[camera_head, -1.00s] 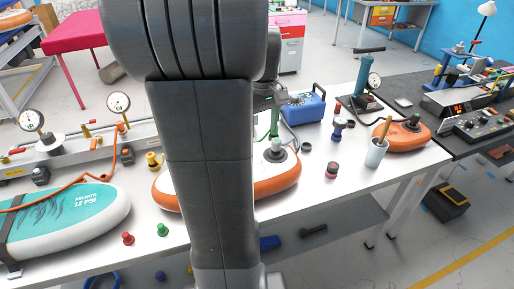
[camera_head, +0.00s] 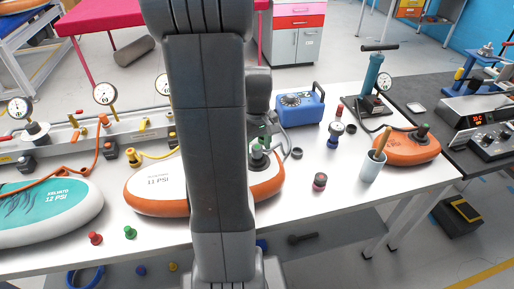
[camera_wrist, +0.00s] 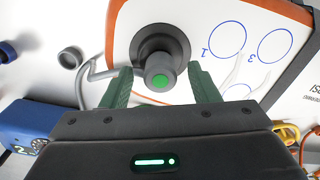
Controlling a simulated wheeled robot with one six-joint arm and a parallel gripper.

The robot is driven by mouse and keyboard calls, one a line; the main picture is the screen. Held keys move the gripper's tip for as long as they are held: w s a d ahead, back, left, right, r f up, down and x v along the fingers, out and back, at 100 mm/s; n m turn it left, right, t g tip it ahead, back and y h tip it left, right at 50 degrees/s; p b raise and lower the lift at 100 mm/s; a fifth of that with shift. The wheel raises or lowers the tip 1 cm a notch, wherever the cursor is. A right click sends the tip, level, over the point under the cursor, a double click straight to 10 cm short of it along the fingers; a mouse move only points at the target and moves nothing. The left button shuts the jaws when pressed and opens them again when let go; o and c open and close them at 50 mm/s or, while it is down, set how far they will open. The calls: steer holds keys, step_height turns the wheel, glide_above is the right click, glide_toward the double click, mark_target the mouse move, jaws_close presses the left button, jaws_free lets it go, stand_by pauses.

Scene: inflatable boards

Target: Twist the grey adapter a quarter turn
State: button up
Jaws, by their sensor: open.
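The grey adapter (camera_wrist: 160,70) has a green centre and sits on a dark round valve base on the white and orange board (camera_wrist: 135,15). In the wrist view it lies between the two green fingers of my gripper (camera_wrist: 158,78), with a visible gap on each side. My gripper is open. In the head view the adapter (camera_head: 258,159) shows just right of my arm, on the board (camera_head: 150,191) marked 11 PSI. My arm hides the middle of that board, and the fingers (camera_head: 262,144) are small there.
A blue box (camera_head: 299,106) stands behind the board. A teal board (camera_head: 60,212) lies at left. White tabletop is clear at front right.

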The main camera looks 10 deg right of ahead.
steer(key=shift+f, duration=0.55)
steer(key=c, duration=1)
steer(key=shift+n, duration=2.5)
steer(key=shift+n, duration=1)
steer(key=n, duration=0.3)
